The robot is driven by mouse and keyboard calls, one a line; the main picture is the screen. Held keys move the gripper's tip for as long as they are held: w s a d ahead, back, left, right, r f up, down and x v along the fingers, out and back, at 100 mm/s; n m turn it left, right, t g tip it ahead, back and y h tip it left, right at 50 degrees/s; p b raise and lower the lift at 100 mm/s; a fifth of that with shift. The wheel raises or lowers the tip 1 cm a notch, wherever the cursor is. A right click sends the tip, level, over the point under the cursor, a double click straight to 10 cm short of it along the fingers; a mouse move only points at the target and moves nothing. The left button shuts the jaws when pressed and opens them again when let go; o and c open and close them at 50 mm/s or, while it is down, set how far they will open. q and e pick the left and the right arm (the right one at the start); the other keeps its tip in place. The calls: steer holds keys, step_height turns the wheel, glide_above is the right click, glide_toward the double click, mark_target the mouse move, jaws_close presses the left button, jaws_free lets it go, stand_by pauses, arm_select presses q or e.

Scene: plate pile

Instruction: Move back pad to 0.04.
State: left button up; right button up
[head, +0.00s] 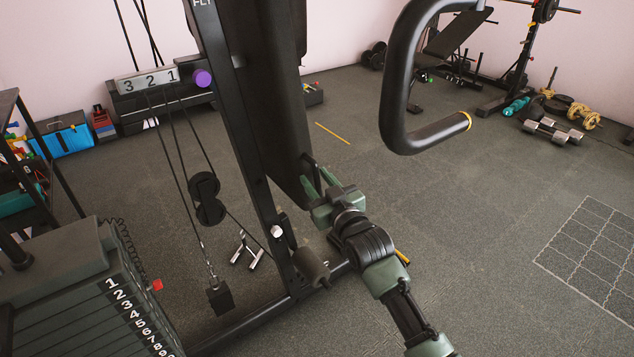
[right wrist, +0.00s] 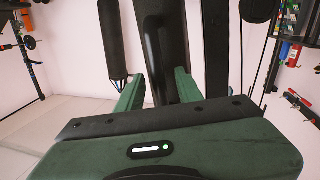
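The back pad (head: 272,85) is a long dark pad mounted upright on the black machine frame (head: 232,90). A black handle (head: 309,164) sticks out near its lower end. My right gripper (head: 318,180), green, is at this handle, just right of the pad's lower end. In the right wrist view its two fingers (right wrist: 157,90) stand apart, with a dark bar and the pad (right wrist: 175,40) beyond and between them. I cannot tell whether the fingers touch the handle. My left gripper is not in view.
A curved black machine arm (head: 393,90) hangs above and right of my right arm. A numbered weight stack (head: 125,310) stands at lower left, with cables and pulleys (head: 206,197) beside the frame. Dumbbells (head: 552,130) lie far right.

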jaws_close()
steer(key=shift+f, duration=0.1)
stand_by(1.3)
